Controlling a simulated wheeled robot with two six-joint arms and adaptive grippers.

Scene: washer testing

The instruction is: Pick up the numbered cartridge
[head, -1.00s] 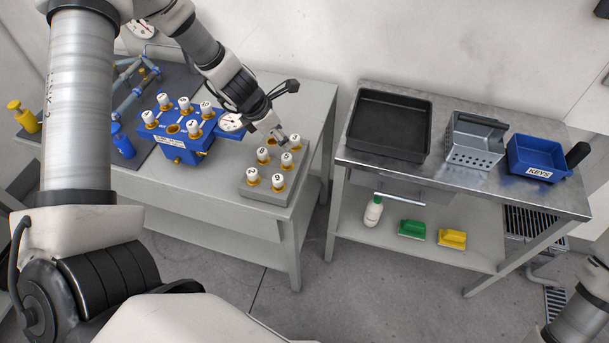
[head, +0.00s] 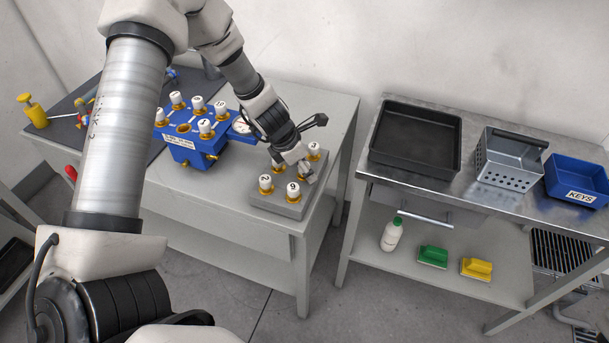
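White numbered cartridges with brass bases stand upright in a grey block (head: 262,202) on the left table. One marked 9 (head: 293,189) is at the block's front right, another (head: 265,183) at its front left, and one (head: 314,150) at the back right. My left gripper (head: 306,172) reaches down over the middle of the block, among these cartridges. Its fingers are small and partly hide the cartridges there, so I cannot tell if they are open or touching one. My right gripper is out of view.
A blue manifold (head: 184,153) with several numbered cartridges and a gauge stands left of the block. On the right metal table are a black tray (head: 414,172), a perforated metal basket (head: 510,177) and a blue KEYS bin (head: 580,195). A bottle and two brushes sit on its lower shelf.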

